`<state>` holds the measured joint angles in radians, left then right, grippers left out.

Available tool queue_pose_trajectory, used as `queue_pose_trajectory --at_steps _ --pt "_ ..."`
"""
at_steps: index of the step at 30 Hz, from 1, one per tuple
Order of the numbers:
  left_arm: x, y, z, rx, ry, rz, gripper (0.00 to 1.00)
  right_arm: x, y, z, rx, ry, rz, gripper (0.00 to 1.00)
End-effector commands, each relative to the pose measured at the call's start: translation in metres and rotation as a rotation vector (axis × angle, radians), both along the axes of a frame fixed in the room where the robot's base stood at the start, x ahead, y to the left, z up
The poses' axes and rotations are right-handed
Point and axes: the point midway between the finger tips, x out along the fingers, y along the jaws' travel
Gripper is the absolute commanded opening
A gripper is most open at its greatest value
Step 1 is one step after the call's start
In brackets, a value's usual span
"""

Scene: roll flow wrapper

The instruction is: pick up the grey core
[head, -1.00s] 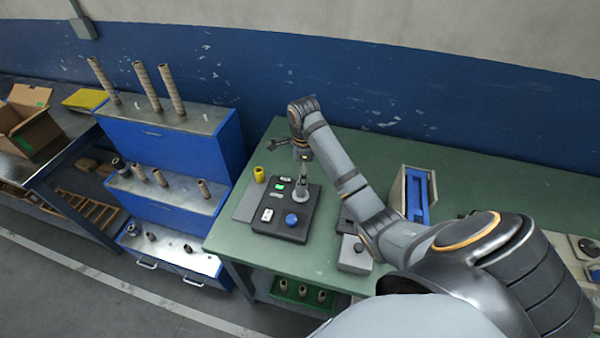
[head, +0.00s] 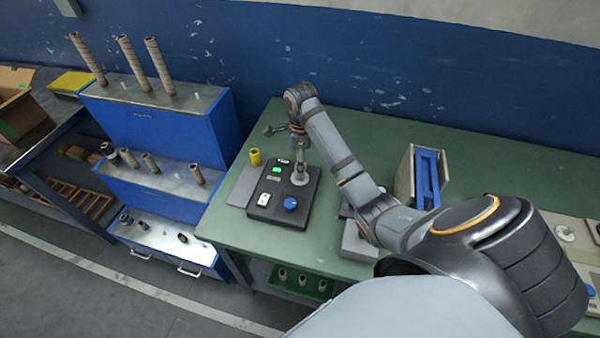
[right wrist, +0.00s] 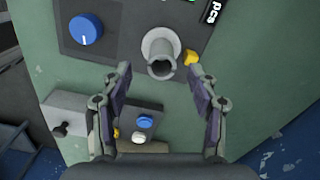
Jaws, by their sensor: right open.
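A grey hollow cylinder with a wider base, which I take for the grey core (head: 300,174), stands on the black control panel (head: 262,213) on the green table. In the right wrist view the core (right wrist: 160,52) shows its open end. My right gripper (right wrist: 160,76) is open and empty, with one finger on each side of the view and the core seen between and just beyond the fingertips. The picture does not settle how far above the core the gripper is. In the head view my right arm ends over the panel. My left gripper is in neither view.
A blue knob (head: 290,204) is on the panel near the core. A yellow cylinder (head: 255,157) stands behind the panel's left side. A blue-lined holder (head: 426,180) stands to the right. Blue stepped shelves (head: 165,130) with brown tubes are left of the table (head: 240,232).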

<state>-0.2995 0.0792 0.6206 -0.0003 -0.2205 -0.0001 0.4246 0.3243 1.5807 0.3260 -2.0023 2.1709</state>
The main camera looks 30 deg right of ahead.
Motion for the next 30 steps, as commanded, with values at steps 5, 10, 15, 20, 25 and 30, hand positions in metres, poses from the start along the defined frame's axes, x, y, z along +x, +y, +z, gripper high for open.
queue_pose_trajectory --at_steps 5,10,15,20,25,30 --pt "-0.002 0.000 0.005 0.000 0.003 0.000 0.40 0.000 0.002 -0.028 0.001 0.005 0.000 0.60" --pt "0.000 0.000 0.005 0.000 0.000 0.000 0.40 0.001 0.001 -0.034 0.000 0.002 -0.001 0.60" --pt "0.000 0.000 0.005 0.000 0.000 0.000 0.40 0.001 0.001 -0.033 0.000 0.002 -0.001 0.52" --pt "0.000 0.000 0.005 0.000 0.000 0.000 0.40 0.001 0.001 -0.033 0.000 0.002 -0.001 0.30" --pt "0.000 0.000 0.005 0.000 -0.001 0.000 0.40 0.001 0.001 -0.033 0.000 0.002 -0.001 0.16" --pt "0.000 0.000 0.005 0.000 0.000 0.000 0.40 0.001 0.001 -0.033 0.000 0.002 -0.001 0.12"
